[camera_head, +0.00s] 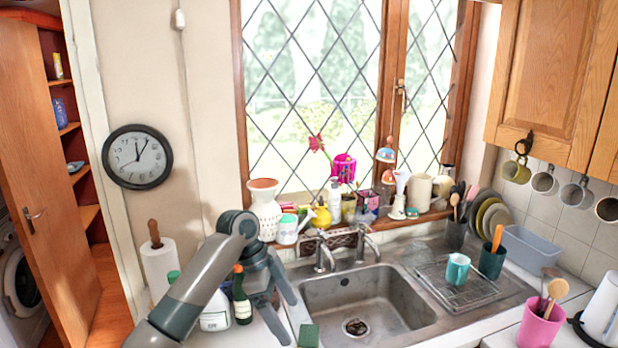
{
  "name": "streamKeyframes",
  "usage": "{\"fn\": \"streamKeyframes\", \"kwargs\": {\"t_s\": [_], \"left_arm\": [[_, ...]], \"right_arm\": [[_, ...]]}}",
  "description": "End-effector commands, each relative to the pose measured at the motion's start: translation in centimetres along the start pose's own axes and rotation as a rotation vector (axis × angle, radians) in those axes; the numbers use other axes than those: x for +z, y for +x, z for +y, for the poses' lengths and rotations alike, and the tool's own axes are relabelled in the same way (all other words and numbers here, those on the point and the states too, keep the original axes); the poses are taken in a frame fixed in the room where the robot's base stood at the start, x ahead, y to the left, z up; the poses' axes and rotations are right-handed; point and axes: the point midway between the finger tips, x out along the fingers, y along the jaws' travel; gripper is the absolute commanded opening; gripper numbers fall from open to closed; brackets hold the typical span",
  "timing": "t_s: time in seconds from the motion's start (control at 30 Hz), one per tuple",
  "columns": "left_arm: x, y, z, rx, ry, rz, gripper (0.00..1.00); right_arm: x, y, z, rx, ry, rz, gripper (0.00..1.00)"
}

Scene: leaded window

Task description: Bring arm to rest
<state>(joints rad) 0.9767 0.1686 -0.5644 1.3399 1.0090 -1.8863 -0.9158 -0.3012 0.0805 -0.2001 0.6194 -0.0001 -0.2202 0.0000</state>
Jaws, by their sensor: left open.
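My left arm comes in from the bottom left of the head view. Its gripper (277,300) is open, with its two dark fingers apart and pointing down and right. It hangs over the counter just left of the sink (352,303). I see nothing between the fingers. A green bottle (242,298) stands close to the left of the fingers, and a green sponge (308,335) lies just below and to the right of them. My right gripper is not in view.
A white bottle (216,318) and a paper towel roll (160,268) stand by my left arm. Taps (368,247) rise behind the sink. A teal mug (457,269) sits on the drainer (478,292). A pink cup (538,328) stands at the lower right.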

Motion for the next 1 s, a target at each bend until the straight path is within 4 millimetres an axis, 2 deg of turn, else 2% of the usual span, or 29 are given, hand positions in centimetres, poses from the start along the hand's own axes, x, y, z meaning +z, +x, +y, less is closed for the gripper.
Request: {"fn": "streamKeyframes", "kwargs": {"t_s": [0.37,0.57,0.77,0.87,1.0], "left_arm": [[0.7,2.5,1.1,-0.009,-0.043,0.004,0.86],[1.5,4.8,2.4,-0.018,-0.09,0.008,0.86],[2.6,8.1,4.5,-0.036,-0.164,0.015,0.86],[3.5,10.3,6.2,-0.049,-0.222,0.019,0.86],[5.1,13.9,9.6,-0.079,-0.333,0.029,0.86]], "right_arm": [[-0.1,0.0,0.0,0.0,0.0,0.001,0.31],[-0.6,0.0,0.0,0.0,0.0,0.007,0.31],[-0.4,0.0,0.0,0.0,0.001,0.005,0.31],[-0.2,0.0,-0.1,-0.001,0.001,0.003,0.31],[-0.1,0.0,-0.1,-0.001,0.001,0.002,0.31]]}}
